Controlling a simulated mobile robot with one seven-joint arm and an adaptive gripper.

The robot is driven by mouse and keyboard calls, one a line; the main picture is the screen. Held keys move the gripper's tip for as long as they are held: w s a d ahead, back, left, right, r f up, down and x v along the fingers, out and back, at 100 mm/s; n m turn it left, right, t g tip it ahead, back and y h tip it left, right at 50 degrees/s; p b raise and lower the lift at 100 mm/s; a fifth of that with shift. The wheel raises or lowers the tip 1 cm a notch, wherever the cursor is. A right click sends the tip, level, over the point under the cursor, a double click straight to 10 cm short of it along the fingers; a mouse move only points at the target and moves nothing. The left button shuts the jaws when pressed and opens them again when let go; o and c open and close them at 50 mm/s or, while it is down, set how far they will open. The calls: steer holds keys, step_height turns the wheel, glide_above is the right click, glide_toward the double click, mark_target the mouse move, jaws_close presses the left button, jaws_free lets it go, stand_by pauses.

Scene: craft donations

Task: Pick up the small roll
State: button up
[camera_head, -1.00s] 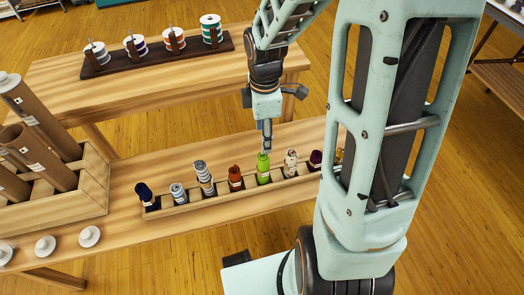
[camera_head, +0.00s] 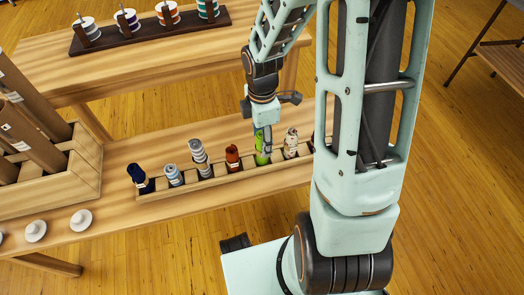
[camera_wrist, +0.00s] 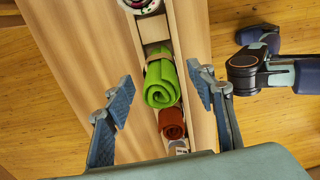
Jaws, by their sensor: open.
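Several small rolls stand in a row in a narrow wooden tray (camera_head: 212,183). A bright green roll (camera_wrist: 160,84) is in one compartment; it also shows in the head view (camera_head: 261,159), partly hidden by my gripper. My gripper (camera_wrist: 161,92) is open and empty, with one finger on each side of the green roll and gaps visible between. A red-brown roll (camera_head: 232,157) stands beside it, also in the wrist view (camera_wrist: 171,122). A white patterned roll (camera_head: 291,142) is on its other side. Farther left are grey (camera_head: 199,157), light blue (camera_head: 173,175) and navy (camera_head: 139,178) rolls.
A wooden box (camera_head: 86,166) with tall brown tubes stands at the left. White knobs (camera_head: 81,219) lie on the table's front edge. A dark rack (camera_head: 150,32) of spools is on the back table. My arm hides the tray's right end.

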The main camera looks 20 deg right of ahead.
steer(key=shift+f, duration=0.55)
steer(key=shift+r, duration=0.1)
steer(key=c, duration=1.2)
steer(key=shift+c, duration=0.2)
